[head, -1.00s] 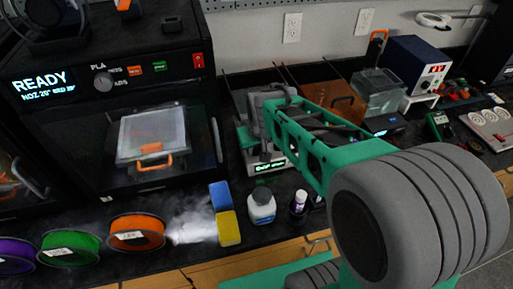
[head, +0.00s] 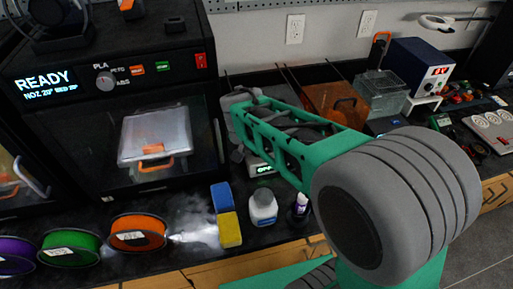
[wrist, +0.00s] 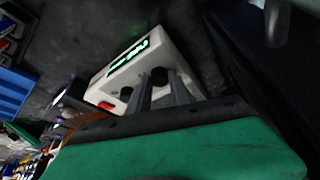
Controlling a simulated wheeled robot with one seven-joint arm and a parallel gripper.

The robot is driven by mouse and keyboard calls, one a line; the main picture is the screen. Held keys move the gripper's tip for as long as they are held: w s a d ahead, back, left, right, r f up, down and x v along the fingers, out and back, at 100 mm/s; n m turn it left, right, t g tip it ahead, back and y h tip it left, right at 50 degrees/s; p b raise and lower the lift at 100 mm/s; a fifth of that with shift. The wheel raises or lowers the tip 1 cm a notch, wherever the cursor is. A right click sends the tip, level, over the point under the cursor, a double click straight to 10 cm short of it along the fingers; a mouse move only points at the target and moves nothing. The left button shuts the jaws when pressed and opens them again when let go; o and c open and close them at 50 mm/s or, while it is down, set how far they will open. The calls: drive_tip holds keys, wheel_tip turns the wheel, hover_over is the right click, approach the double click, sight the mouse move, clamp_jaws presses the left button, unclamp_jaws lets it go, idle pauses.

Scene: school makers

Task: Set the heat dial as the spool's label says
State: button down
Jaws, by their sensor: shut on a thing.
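The heat dial (head: 104,81) is a grey knob on the front of the black printer in the head view, with PLA, PETG and ABS marked around it. Its pointer is too small to read. An orange spool (head: 137,233), a green spool (head: 69,248) and a purple spool (head: 14,256) stand in front with white labels, unreadable here. My gripper (wrist: 152,88) shows in the wrist view, its grey fingers in front of a white box with a green display (wrist: 130,55). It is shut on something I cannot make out. It is well right of the dial.
A blue and yellow block (head: 226,215), a white bottle (head: 263,208) and a small dark bottle (head: 300,206) stand near the bench's front edge. An orange box (head: 333,105) is behind my arm.

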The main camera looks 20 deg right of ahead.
drive_tip(key=shift+f, duration=0.1)
drive_tip(key=c, duration=1.5)
unclamp_jaws()
drive_tip(key=shift+a, duration=0.1)
drive_tip(key=shift+o, duration=0.2)
drive_tip(key=v, duration=0.8)
